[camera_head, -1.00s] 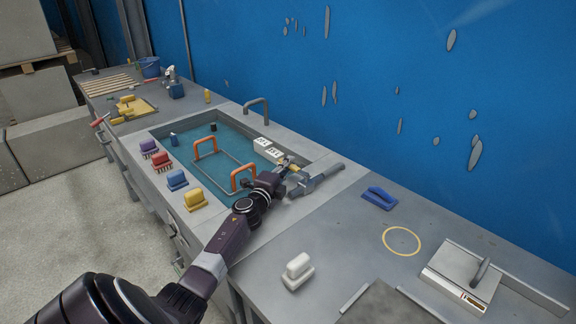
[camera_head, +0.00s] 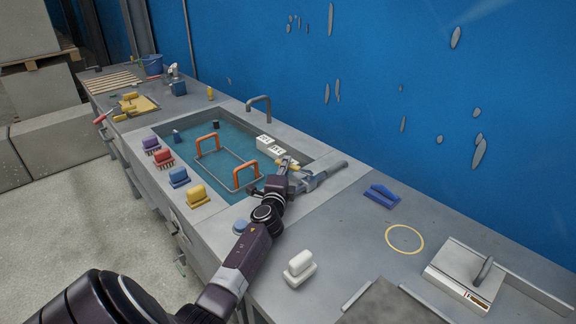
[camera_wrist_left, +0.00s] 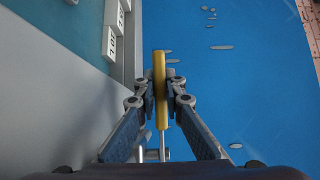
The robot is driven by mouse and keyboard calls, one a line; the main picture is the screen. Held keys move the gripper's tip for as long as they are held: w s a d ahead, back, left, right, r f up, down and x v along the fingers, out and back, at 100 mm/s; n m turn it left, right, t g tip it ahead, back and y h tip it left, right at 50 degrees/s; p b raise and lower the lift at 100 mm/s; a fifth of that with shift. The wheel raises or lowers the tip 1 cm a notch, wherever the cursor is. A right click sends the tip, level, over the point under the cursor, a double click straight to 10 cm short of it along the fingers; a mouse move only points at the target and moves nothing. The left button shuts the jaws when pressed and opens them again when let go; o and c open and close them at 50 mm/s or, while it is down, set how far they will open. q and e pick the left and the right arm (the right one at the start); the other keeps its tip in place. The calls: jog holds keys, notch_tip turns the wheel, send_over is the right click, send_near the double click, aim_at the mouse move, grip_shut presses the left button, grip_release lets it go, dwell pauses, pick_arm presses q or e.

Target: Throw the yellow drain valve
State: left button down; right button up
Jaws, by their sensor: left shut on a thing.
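The yellow drain valve handle (camera_wrist_left: 160,85) stands upright between the two fingers of my left gripper (camera_wrist_left: 160,92) in the left wrist view. A thin metal rod runs down from it. The fingers are shut on it from both sides. In the head view my left gripper (camera_head: 283,168) is at the right end of the sink basin, near the back rim. There the handle is mostly hidden by the fingers. My right gripper is not in view.
The water-filled sink (camera_head: 222,142) holds an orange-handled rack (camera_head: 246,172). Colored brushes line its front rim, including a yellow one (camera_head: 196,196). A grey-blue fitting (camera_head: 320,176) lies right beside my left gripper. A tap (camera_head: 259,107) stands behind, before the blue wall.

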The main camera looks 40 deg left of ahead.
pick_arm(q)
jog(key=c, duration=2)
grip_release()
jog(key=shift+s, duration=0.1)
jog(key=v, duration=1.2)
jog(key=shift+f, duration=0.1)
jog(key=shift+c, duration=0.4)
